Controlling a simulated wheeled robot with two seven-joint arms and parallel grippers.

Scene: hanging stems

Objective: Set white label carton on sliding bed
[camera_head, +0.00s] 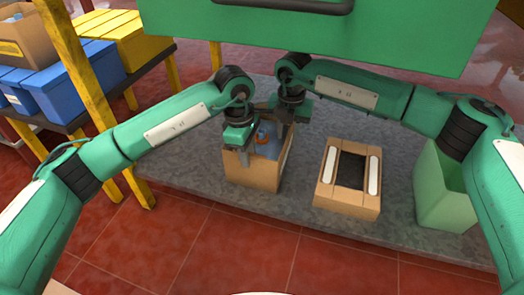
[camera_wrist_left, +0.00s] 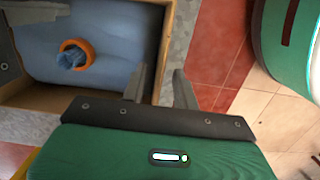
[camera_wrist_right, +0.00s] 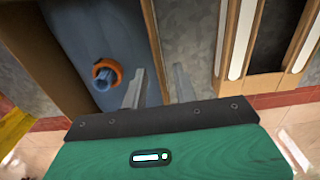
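An open brown carton (camera_head: 250,175) stands on the grey table, holding a blue bag (camera_head: 268,147) with an orange ring. No white label shows on its visible sides. My left gripper (camera_head: 244,157) is at its near-left rim; in the left wrist view its open fingers (camera_wrist_left: 160,80) lie on either side of the carton wall (camera_wrist_left: 166,40). My right gripper (camera_head: 277,130) is at the far-right rim; its fingers (camera_wrist_right: 160,80) are also apart, astride a wall (camera_wrist_right: 152,45). Right of the carton is a light brown frame with two white strips (camera_head: 345,200), likely the sliding bed.
A green bin (camera_head: 440,190) stands at the table's right end. A side rack at the left bears blue crates (camera_head: 85,75), yellow crates (camera_head: 130,40) and another carton (camera_head: 30,40). A green panel (camera_head: 330,35) hangs over the table's back. A bare strip of table separates carton and frame.

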